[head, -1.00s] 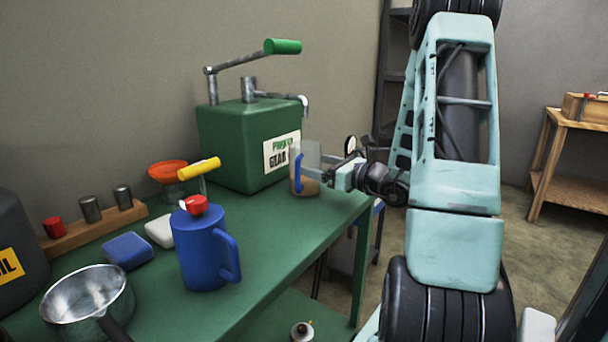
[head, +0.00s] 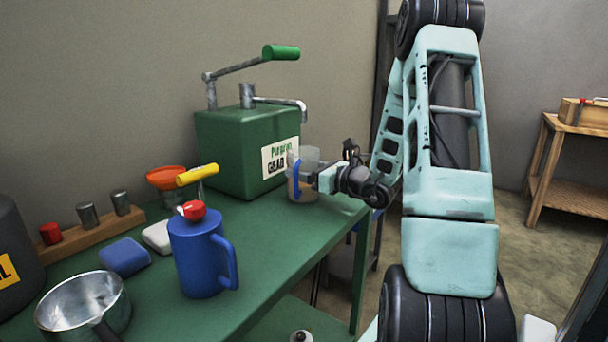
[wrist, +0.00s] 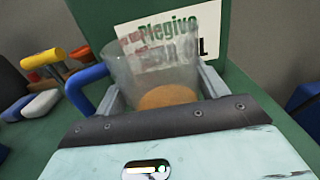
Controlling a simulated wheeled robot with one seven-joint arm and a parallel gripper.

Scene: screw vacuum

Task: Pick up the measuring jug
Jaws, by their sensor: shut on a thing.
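The measuring jug (head: 308,160) is clear, with a blue handle and amber liquid low inside. It stands upright by the right end of the green bench, in front of the green pump box. In the wrist view the jug (wrist: 165,75) sits between the two fingers of my gripper (wrist: 158,92), its handle (wrist: 87,88) out to the left. My gripper (head: 316,180) is shut on the jug's body in the head view. The jug's base is partly hidden, and I cannot tell whether it touches the bench.
The green pump box (head: 228,150) stands close behind the jug. A blue can (head: 197,255), an orange funnel (head: 165,178), a metal pan (head: 82,305) and a black oil can (head: 15,245) are farther left on the bench (head: 262,250). The bench front near the jug is clear.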

